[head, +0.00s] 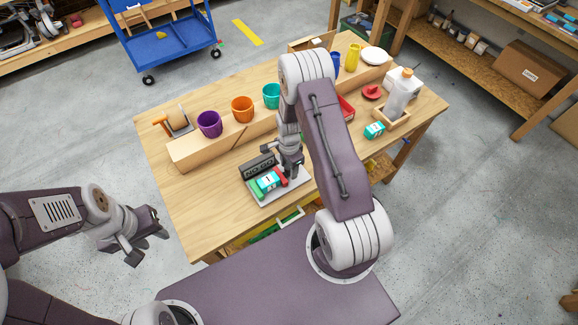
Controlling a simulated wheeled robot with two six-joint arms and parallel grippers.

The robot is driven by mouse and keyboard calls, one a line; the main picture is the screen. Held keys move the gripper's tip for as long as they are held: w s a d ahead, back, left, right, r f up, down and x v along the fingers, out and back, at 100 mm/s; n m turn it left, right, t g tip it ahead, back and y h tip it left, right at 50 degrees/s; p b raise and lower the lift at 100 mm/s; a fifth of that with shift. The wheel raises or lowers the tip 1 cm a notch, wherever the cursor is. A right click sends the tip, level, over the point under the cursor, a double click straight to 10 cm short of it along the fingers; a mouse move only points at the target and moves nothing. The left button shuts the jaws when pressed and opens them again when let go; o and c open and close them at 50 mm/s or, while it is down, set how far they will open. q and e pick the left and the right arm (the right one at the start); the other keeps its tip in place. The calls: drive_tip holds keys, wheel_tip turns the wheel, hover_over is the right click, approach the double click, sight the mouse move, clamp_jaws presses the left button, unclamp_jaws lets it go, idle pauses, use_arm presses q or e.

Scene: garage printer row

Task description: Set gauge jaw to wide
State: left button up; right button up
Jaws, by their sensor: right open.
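The gauge (258,168) is a light plate near the table's front edge, with a dark block lettered "NO GO" at its back. A teal and white block marked "1" (268,182) lies on the plate, with green at its left and a red part (281,174) at its right. My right gripper (291,174) points down at the gauge's right side, close to the red part. It is open; whether it touches the gauge is unclear. The jaw's setting is too small to read. My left gripper (146,248) is open and empty, off the table's left front.
A wooden ledge (205,155) bears purple, orange and teal cups behind the gauge. A second teal box (374,130), a red object (372,91) and a white bottle (400,92) in a wooden tray stand at right. The table's left front is clear.

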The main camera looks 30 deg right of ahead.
drive_tip(key=shift+w+a, duration=0.15)
drive_tip(key=shift+w, duration=0.1)
drive_tip(key=c, duration=0.4)
clamp_jaws()
idle(0.8)
